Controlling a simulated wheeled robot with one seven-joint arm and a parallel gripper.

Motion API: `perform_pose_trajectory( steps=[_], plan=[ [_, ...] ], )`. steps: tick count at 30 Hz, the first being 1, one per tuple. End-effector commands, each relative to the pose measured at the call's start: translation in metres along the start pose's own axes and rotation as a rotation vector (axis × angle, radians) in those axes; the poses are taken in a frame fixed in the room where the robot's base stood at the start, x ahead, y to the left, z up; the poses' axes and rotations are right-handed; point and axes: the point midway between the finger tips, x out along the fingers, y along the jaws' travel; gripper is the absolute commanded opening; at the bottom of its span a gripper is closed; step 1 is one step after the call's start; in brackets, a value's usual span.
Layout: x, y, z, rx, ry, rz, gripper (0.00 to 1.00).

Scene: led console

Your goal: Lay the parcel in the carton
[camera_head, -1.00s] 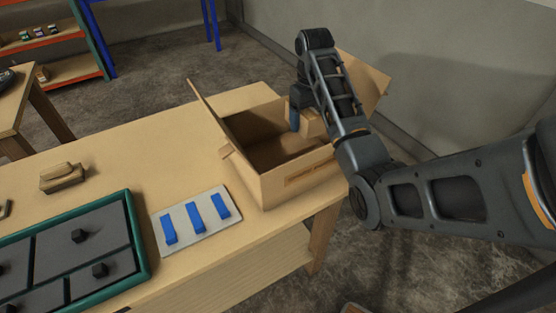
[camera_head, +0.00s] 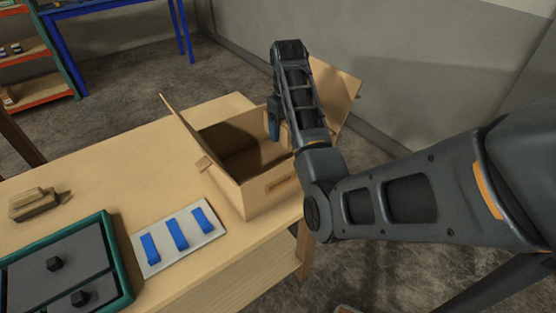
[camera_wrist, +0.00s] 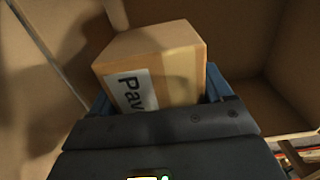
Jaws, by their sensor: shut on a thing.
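The parcel (camera_wrist: 150,66) is a small brown box with a white label reading "Pav" and a tape strip, seen in the wrist view. My gripper (camera_wrist: 160,92) is shut on it, with a blue finger on each side. In the head view my gripper (camera_head: 274,122) is at the right side of the open carton (camera_head: 262,192), and my arm mostly hides the parcel. The carton stands on the table with its flaps spread. In the wrist view the carton's inner walls (camera_wrist: 235,60) surround the parcel. I cannot tell whether the parcel touches the carton's floor.
Left of the carton lies a white plate (camera_head: 208,239) with blue bars. Farther left are a green-framed panel (camera_head: 122,277) with dark knobs and a wooden block (camera_head: 32,204). The tabletop (camera_head: 110,165) behind them is clear. A grey wall (camera_head: 400,100) stands behind.

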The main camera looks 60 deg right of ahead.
Motion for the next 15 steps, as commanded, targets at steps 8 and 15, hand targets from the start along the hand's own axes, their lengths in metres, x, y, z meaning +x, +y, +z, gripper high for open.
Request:
perform_pose_trajectory(
  steps=[8,15],
  plan=[
    [0.015,0.002,0.001,0.002,-0.001,0.002,0.31],
    [0.044,-0.002,0.004,0.0,-0.011,-0.006,0.31]
  ],
)
